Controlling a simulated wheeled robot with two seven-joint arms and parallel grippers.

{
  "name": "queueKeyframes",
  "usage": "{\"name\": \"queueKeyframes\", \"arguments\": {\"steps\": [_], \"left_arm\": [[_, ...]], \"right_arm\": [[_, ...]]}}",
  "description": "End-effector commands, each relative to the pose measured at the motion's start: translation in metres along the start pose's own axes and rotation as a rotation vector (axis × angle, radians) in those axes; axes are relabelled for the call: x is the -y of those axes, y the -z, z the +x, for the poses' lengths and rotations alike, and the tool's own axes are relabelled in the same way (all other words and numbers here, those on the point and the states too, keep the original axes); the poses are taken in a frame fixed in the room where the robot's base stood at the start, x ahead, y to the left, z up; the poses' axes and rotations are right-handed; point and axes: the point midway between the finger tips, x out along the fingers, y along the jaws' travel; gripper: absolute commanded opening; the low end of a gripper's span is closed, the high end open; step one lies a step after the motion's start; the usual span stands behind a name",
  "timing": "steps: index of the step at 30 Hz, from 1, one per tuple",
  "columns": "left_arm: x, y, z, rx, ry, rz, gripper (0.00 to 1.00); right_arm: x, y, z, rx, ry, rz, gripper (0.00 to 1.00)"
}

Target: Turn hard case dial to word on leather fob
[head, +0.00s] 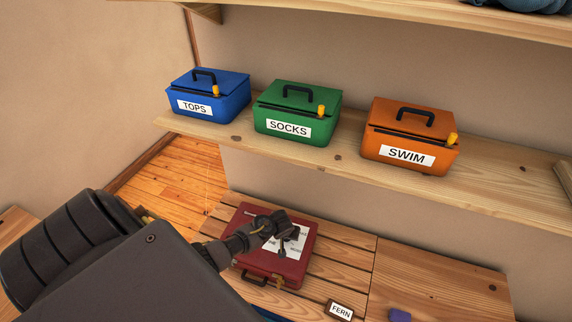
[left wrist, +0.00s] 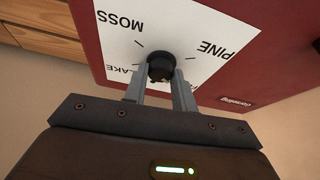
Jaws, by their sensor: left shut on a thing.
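The dark red hard case (head: 248,218) lies on the slatted wooden bench, its white dial plate (head: 270,245) partly hidden by my left gripper (head: 286,233). In the left wrist view the black dial (left wrist: 160,66) sits between the two fingers of my left gripper (left wrist: 160,80), which is shut on it. The plate (left wrist: 205,25) reads MOSS, PINE and a partly covered word ending in LAKE; another word is hidden behind the fingers. I cannot tell where the dial points. The leather fob (head: 341,310) reads FERN and lies on the bench right of the case. My right gripper is not in view.
A shelf (head: 225,132) above the bench holds a blue TOPS box (head: 225,88), a green SOCKS box (head: 300,98) and an orange SWIM box (head: 385,122). A small blue-purple object (head: 399,315) lies right of the fob. The right bench section (head: 430,280) looks mostly clear.

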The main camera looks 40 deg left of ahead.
Motion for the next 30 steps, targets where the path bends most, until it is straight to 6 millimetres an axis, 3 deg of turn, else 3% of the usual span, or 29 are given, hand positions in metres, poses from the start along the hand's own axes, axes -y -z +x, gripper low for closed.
{"name": "queueKeyframes", "arguments": {"steps": [11, 12, 16, 25, 30], "left_arm": [[0.0, 0.001, 0.0, -0.002, 0.0, -0.003, 0.04], [0.0, 0.001, 0.0, -0.003, 0.0, -0.003, 0.32], [0.0, 0.001, 0.0, -0.002, 0.0, -0.002, 0.49], [0.0, 0.001, -0.001, -0.001, 0.0, -0.001, 0.49], [-0.001, 0.001, -0.017, -0.002, -0.002, -0.001, 0.49]], "right_arm": [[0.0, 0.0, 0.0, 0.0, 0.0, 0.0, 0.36], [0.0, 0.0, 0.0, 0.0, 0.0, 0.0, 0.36], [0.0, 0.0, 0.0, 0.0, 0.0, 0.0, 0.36], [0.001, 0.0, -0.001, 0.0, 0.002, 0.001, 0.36], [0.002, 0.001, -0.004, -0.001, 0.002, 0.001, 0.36]]}}
